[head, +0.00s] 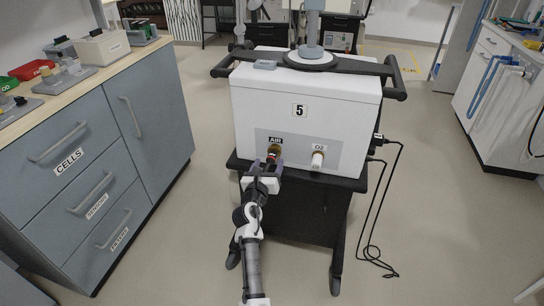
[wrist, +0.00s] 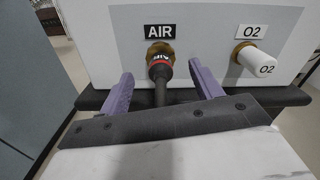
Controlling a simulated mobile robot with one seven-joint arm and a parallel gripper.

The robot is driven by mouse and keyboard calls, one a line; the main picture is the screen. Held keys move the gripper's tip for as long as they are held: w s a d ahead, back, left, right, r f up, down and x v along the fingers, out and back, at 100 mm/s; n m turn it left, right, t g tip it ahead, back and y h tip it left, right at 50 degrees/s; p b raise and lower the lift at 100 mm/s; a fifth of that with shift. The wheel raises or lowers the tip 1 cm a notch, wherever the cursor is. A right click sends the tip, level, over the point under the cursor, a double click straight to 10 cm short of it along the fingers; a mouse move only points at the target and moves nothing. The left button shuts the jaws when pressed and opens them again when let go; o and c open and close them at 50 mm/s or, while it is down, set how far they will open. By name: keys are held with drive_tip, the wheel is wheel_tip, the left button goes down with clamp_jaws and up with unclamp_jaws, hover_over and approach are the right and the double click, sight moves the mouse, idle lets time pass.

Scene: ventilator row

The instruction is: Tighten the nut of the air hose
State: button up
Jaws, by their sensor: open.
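The air hose nut (wrist: 160,63) is dark with a red band and "AIR" lettering. It sits against the brass AIR fitting (wrist: 158,48) on the white ventilator (head: 306,105) numbered 5. I cannot tell how tightly it is seated. The black hose (wrist: 161,92) runs from the nut toward my gripper. My gripper (wrist: 158,82) is open, with one purple finger on each side of the hose, apart from it. The fingertips reach to just short of the nut. In the head view my gripper (head: 267,168) is at the AIR port and partly hides the nut.
The O2 port with a white cap (wrist: 258,60) is right of the AIR port. The cart's black shelf edge (head: 330,181) runs below. A cable (head: 385,210) hangs at the right. A blue-grey cabinet (head: 165,115) stands left, with floor between.

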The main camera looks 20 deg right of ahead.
drive_tip(key=shift+x, duration=2.7)
drive_tip(key=shift+c, duration=0.4)
drive_tip(key=c, duration=0.9)
